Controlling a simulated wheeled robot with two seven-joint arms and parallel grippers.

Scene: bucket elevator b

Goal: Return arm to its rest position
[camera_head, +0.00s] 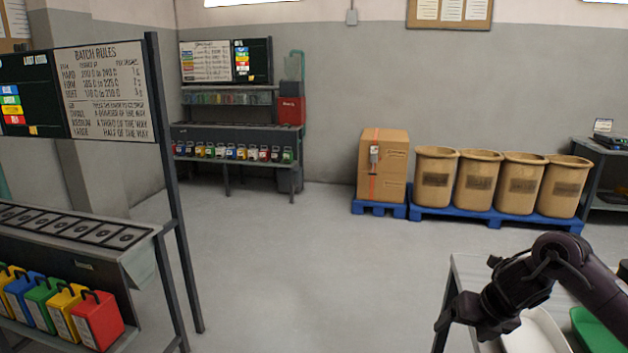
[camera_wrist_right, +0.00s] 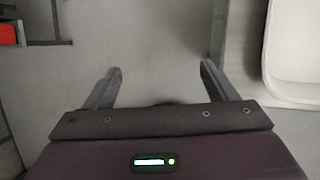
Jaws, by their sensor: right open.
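My right arm comes in from the right edge of the head view, dark and bent. Its gripper (camera_head: 457,322) points down beside the left edge of a light table (camera_head: 462,268). In the right wrist view the two fingers of my right gripper (camera_wrist_right: 160,85) stand wide apart, with only grey floor between them. It is open and empty. My left arm and gripper do not show in either view.
A white tray (camera_head: 540,330) and a green tray (camera_head: 598,328) lie on the table by my right arm. A bench with several coloured canisters (camera_head: 97,320) stands at the left. Brown barrels (camera_head: 435,178) and a carton (camera_head: 383,160) stand on blue pallets at the back. The middle floor is clear.

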